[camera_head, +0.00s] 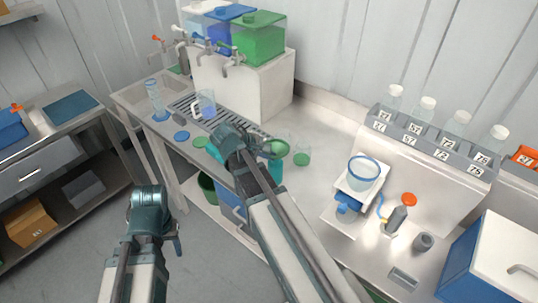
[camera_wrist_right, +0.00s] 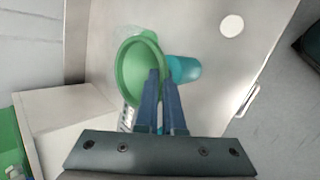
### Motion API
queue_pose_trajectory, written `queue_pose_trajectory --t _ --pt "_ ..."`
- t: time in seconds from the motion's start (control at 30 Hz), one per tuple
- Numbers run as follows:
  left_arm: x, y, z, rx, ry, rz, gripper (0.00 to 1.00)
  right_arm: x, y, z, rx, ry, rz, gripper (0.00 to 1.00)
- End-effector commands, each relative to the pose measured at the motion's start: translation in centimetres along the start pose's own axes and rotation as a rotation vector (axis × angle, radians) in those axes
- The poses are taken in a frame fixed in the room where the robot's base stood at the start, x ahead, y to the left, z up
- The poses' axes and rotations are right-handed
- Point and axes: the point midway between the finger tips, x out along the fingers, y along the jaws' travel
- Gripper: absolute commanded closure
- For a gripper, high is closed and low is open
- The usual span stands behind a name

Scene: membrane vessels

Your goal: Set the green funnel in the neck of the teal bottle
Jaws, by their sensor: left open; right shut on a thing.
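The green funnel (camera_head: 277,148) is at the tip of my right gripper (camera_head: 262,148), which is shut on its rim. In the right wrist view the funnel (camera_wrist_right: 130,75) opens toward the camera, with my right fingers (camera_wrist_right: 160,82) at its right edge. The teal bottle (camera_head: 275,171) stands on the counter just below the funnel in the head view. In the right wrist view the bottle (camera_wrist_right: 184,69) shows to the right, partly behind the funnel. The funnel's spout is hidden, so I cannot tell whether it meets the neck. My left gripper (camera_head: 150,196) is open and empty, away from the counter.
A blue-rimmed bowl (camera_head: 364,172) sits on a stand farther right. Blue (camera_head: 182,135) and green (camera_head: 200,142) discs lie to the left. A drain grate (camera_head: 205,106) and coloured tanks (camera_head: 258,38) are behind.

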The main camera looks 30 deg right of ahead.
Motion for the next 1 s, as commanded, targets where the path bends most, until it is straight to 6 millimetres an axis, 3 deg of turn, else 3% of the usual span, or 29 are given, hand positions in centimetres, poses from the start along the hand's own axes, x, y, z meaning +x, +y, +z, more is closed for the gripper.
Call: queue_pose_trajectory --t 0.03,0.2,0.57,0.67,1.0 --pt "0.0 0.0 0.0 0.000 0.000 0.000 0.49 0.0 0.0 0.0 0.000 0.000 0.000 0.89" --pt "0.0 0.0 0.0 0.000 0.000 0.000 0.49 0.0 0.0 0.0 0.000 0.000 0.000 0.59" --pt "-0.5 0.0 0.0 0.000 0.000 0.000 0.49 -0.5 0.1 0.0 -0.001 0.000 0.000 0.59" --pt "-1.5 -0.1 0.1 0.000 0.000 0.000 0.49 -1.8 0.3 0.1 -0.001 0.001 0.000 0.59" --pt "-6.8 -0.7 0.4 0.002 0.000 0.000 0.49 -8.7 0.5 0.2 -0.002 0.002 0.001 0.59"
